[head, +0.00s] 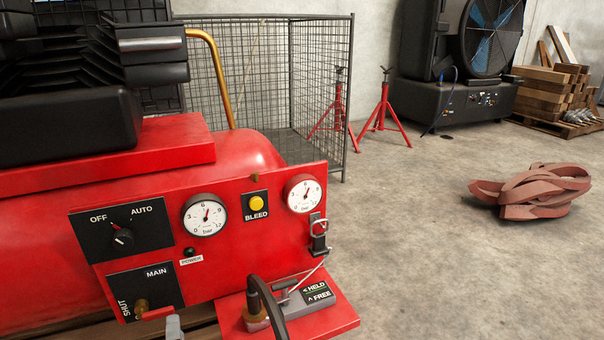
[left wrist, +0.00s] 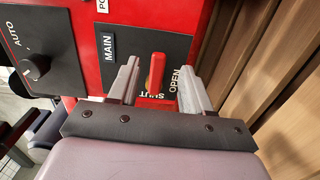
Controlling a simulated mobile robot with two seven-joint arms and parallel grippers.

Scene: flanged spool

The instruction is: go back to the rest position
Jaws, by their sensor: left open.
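The red compressor's control panel (head: 245,232) fills the left of the head view. In the left wrist view the lever (left wrist: 156,73) shows between the fingers of my left gripper (left wrist: 158,80). These fingers are open, one on each side of it, with visible gaps. SHUT and OPEN labels are near the lever. In the head view only a grey fingertip of my left gripper (head: 174,327) shows at the bottom edge. My right gripper is not in view.
The OFF/AUTO knob (head: 122,236), gauges (head: 205,215) and yellow BLEED button (head: 257,203) are close by. A HELD/FREE shelf (head: 335,316) with a black hose (head: 266,305) juts out below. Wooden slats (left wrist: 255,70) lie beside the gripper. Open floor is at right, with a coiled red strap (head: 535,190).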

